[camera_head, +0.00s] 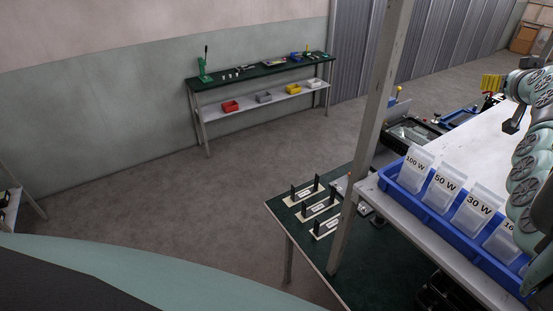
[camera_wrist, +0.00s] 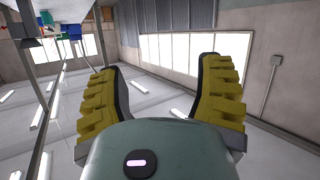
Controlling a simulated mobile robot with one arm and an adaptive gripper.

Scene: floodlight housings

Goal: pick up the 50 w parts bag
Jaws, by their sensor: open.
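The 50 W parts bag (camera_head: 442,194) is a clear, pale bag with a white label. It stands tilted in a long blue tray (camera_head: 450,234) on a raised shelf at the right of the head view, between the 100 W bag (camera_head: 413,172) and the 30 W bag (camera_head: 474,211). My gripper (camera_head: 489,83) has yellow ribbed fingers and is above and behind the tray, well apart from the bags. In the wrist view my gripper (camera_wrist: 158,72) is open, with nothing between its fingers. No bag shows in the wrist view.
A fourth bag (camera_head: 503,239) is partly hidden by my arm. A grey post (camera_head: 366,130) rises left of the tray. A dark green bench (camera_head: 372,250) below holds several small stands. A far bench (camera_head: 270,69) by the wall carries tools and bins.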

